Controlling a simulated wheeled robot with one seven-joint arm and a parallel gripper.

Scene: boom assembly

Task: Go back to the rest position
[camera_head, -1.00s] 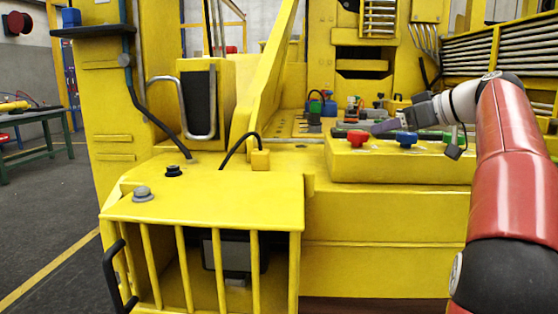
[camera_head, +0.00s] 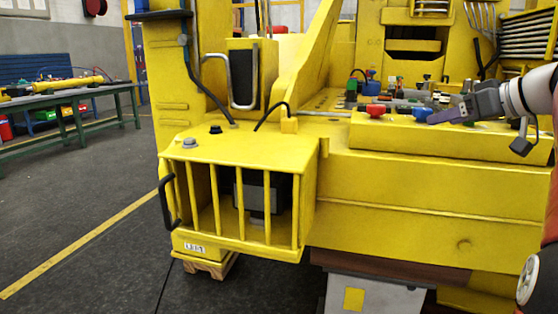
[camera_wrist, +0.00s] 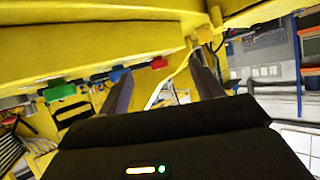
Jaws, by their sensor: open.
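My gripper (camera_head: 434,118) is at the right of the head view, above the yellow ledge of the machine and close to the blue knob (camera_head: 421,114). In the wrist view its two dark fingers (camera_wrist: 163,85) stand apart with nothing between them. My arm comes in from the right edge of the head view. A red knob (camera_head: 376,110) sits left of the blue one.
The yellow machine (camera_head: 420,180) fills the middle and right. Its barred front box (camera_head: 240,150) juts forward, with a black handle (camera_head: 167,201) at its side. A green workbench (camera_head: 70,98) stands at the left. The grey floor (camera_head: 90,200) between them is clear.

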